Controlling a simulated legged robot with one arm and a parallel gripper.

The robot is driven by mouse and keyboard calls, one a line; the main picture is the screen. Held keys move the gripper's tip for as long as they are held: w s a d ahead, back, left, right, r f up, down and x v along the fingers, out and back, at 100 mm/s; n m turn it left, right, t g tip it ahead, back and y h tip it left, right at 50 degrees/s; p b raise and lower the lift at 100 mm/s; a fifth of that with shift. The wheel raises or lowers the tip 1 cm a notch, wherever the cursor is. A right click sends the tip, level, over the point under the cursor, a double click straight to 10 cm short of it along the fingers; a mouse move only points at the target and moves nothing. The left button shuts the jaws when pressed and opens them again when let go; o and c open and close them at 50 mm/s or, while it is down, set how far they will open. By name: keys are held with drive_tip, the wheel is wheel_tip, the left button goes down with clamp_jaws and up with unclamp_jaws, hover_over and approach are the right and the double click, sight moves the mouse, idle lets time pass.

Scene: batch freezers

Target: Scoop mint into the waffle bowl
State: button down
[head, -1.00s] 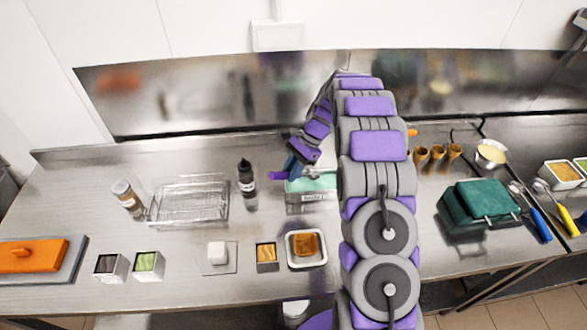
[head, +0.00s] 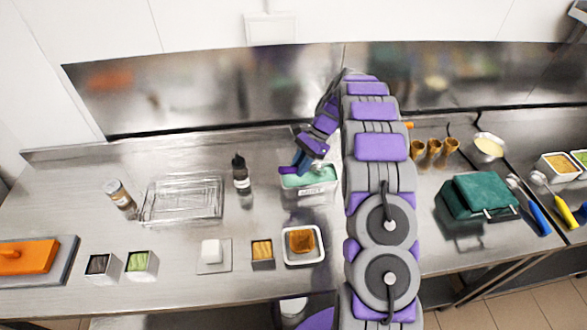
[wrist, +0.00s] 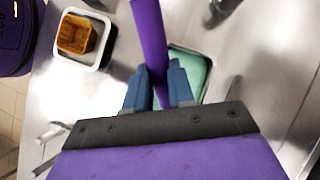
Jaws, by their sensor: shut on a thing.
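My gripper (head: 303,163) is shut on the purple handle of a scoop (wrist: 150,45), which runs between its blue fingers in the wrist view (wrist: 160,88). The gripper is right over the tub of pale green mint (head: 317,180), which also shows in the wrist view (wrist: 200,70). The scoop's head is hidden, so I cannot tell how deep it is or whether it holds mint. The brown waffle bowl (head: 301,241) sits in a white tray (head: 291,260), in front of the tub. Both show at the upper left of the wrist view (wrist: 75,35).
A dark bottle (head: 241,175) and a clear container (head: 183,200) stand left of the tub. Small topping tins (head: 262,263) line the front. Right of my arm are cones (head: 433,148), a green box (head: 478,195) and more scoops (head: 540,220).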

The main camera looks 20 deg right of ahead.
sight(293, 168)
drive_tip(key=d, duration=0.3)
drive_tip(key=shift+w+d+f, duration=0.1)
drive_tip(key=shift+w+d, duration=0.05)
drive_tip(key=shift+w, duration=0.1)
drive_tip(key=shift+s+a+f+h, duration=0.1)
drive_tip(key=shift+a+h, duration=0.15)
drive_tip(key=shift+a, duration=0.4)
drive_tip(key=shift+s+a+f+h, duration=0.1)
drive_tip(key=shift+a+h, duration=0.15)
drive_tip(key=shift+a, duration=0.35)
drive_tip(key=shift+r+p, duration=0.3)
drive_tip(key=shift+r, duration=0.15)
drive_tip(key=shift+d+r, duration=0.3)
drive_tip(key=shift+r, duration=0.1)
drive_tip(key=shift+d+r+p, duration=0.1)
drive_tip(key=shift+r+p, duration=0.4)
drive_tip(key=shift+s+a+r+p, duration=0.1)
drive_tip(key=shift+a+r+p, duration=0.2)
drive_tip(key=shift+a+r, duration=0.25)
drive_tip(key=shift+a, duration=0.45)
drive_tip(key=shift+s+a+r+t+h+p, duration=0.1)
drive_tip(key=shift+s+a+t+h+p, duration=0.1)
drive_tip(key=shift+a+h, duration=0.15)
drive_tip(key=shift+s+a+r+t+h+p, duration=0.1)
drive_tip(key=shift+a+t+h+p, duration=0.15)
drive_tip(key=shift+h, duration=0.2)
drive_tip(key=shift+s+a+t+h+p, duration=0.2)
drive_tip(key=shift+a+t+h+p, duration=0.2)
drive_tip(key=shift+h, duration=0.7)
